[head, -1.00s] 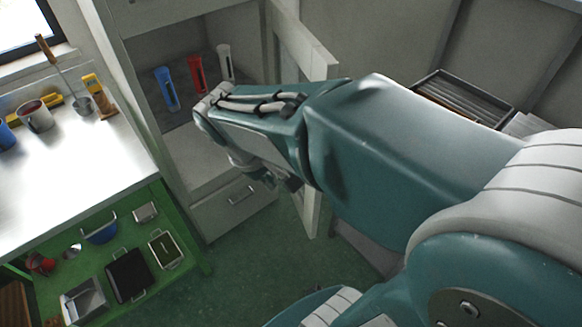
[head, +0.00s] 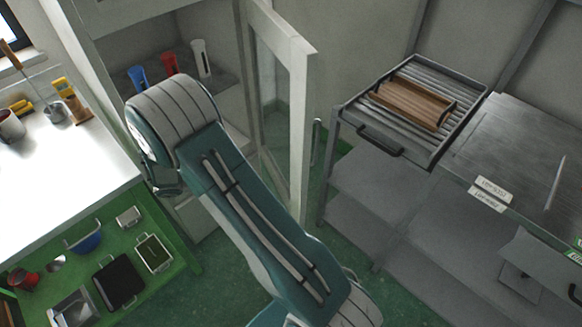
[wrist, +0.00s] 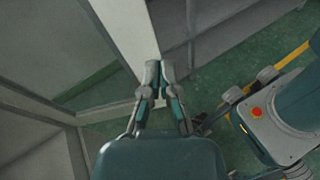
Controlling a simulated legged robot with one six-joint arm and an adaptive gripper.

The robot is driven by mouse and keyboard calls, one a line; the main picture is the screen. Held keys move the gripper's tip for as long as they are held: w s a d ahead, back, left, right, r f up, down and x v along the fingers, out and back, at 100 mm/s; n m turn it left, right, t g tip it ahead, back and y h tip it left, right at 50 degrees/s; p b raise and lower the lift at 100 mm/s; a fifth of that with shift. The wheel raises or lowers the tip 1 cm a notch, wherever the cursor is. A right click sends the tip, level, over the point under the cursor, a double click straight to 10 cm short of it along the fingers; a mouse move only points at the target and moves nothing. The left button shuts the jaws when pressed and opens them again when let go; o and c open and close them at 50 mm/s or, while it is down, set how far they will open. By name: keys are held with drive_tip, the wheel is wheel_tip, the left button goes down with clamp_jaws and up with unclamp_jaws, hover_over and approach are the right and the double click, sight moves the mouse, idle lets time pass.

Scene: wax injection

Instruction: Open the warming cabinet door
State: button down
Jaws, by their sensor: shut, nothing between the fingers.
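The warming cabinet (head: 115,45) stands at the upper left in the head view. Its pale framed door (head: 305,110), with a glass pane, stands swung open, out to the right of the cabinet opening. A handle (head: 316,140) shows on the door's outer side. Blue, red and white tubes stand on a shelf inside. In the wrist view my gripper (wrist: 160,72) is shut and empty, its fingertips close together. The door's pale frame (wrist: 125,40) shows just beyond and left of the fingertips; I cannot tell whether they touch it. My arm hides the gripper in the head view.
A bench (head: 55,155) with a green lower shelf stands at the left, close to the cabinet. A grey table (head: 520,150) stands at the right, with a slatted tray (head: 445,75) holding a brown wooden piece. Green floor (head: 210,275) shows between them.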

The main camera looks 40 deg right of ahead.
wheel_tip(320, 180, down, 5)
drive_tip(key=w+n+h, duration=0.2)
drive_tip(key=n+h, duration=0.1)
drive_tip(key=t, duration=0.1)
approach(299, 165)
drive_tip(key=x, duration=0.7)
drive_tip(key=shift+d+f, duration=0.25)
drive_tip(key=shift+d, duration=0.15)
drive_tip(key=shift+d, duration=0.1)
drive_tip(key=shift+s+d, duration=0.15)
drive_tip(key=shift+d, duration=0.2)
drive_tip(key=x, duration=1.1)
drive_tip(key=shift+w+d, duration=0.3)
drive_tip(key=shift+r, duration=0.15)
drive_tip(key=a, duration=1.4)
drive_tip(key=shift+s, duration=0.25)
